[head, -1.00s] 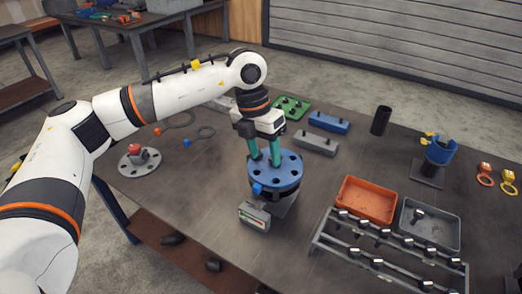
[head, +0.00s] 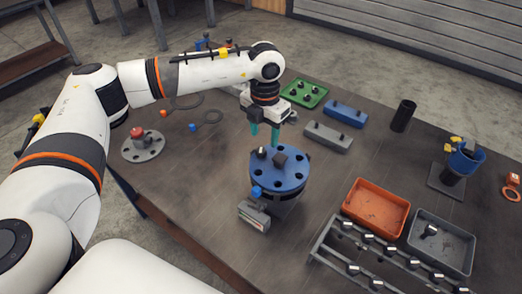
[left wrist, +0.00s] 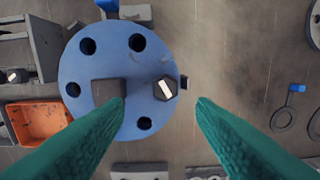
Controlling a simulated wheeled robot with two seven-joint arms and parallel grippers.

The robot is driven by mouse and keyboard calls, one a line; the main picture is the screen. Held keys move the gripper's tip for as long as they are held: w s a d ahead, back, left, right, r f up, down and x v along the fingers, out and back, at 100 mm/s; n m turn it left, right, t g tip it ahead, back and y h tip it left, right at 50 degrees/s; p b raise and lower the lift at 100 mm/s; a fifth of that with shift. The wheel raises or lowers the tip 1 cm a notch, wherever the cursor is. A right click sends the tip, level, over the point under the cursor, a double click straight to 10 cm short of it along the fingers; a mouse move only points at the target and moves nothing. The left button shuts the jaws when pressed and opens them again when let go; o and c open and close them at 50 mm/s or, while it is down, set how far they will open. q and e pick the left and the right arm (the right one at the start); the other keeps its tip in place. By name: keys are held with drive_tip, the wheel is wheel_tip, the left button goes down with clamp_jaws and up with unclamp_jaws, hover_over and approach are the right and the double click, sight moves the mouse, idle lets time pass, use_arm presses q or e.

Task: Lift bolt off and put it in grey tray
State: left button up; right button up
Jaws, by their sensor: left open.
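The blue flange (head: 292,178) with several holes sits on top of the pipe stand near the table's middle. A bolt (head: 261,152) with a bright-marked dark head stands at its far left edge; it also shows in the left wrist view (left wrist: 166,89). A dark square block (head: 281,158) is on the flange next to it. My left gripper (head: 264,138) is open and empty, its teal fingers above the flange's far edge. In the wrist view the bolt appears between the fingertips (left wrist: 161,104), apart from both. The grey tray (head: 462,246) at right holds one bolt (head: 430,231).
An orange tray (head: 374,206) stands beside the grey tray. A rack (head: 338,252) with several bolts stands in front of them. A blue cup stand (head: 452,178) and a black cylinder (head: 404,115) are farther back. A red-button disc (head: 142,145) lies at left.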

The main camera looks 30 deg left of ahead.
sight(261, 149)
use_arm(q)
drive_tip(key=f, duration=0.1)
drive_tip(key=f+p, duration=0.2)
drive_tip(key=f, duration=0.1)
drive_tip(key=shift+s+a, duration=0.35)
drive_tip(key=shift+f+p, duration=0.35)
drive_tip(key=shift+f, duration=0.25)
drive_tip(key=shift+w, duration=0.1)
use_arm(e)
drive_tip(key=w+r, duration=0.1)
drive_tip(key=r, duration=0.1)
drive_tip(key=shift+w+r, duration=0.35)
drive_tip(key=shift+r, duration=0.05)
use_arm(q)
clamp_jaws()
use_arm(e)
drive_tip(key=shift+s, duration=0.1)
use_arm(q)
drive_tip(key=shift+r, duration=0.1)
use_arm(e)
drive_tip(key=shift+f, duration=0.1)
use_arm(q)
drive_tip(key=shift+r+b, duration=0.3)
drive_tip(key=shift+r, duration=0.05)
wheel_tip(261, 149, up, 9)
drive_tip(key=b, duration=0.2)
drive_tip(key=shift+b, duration=0.4)
use_arm(e)
wheel_tip(261, 149, down, 3)
drive_tip(key=shift+a+f, duration=0.1)
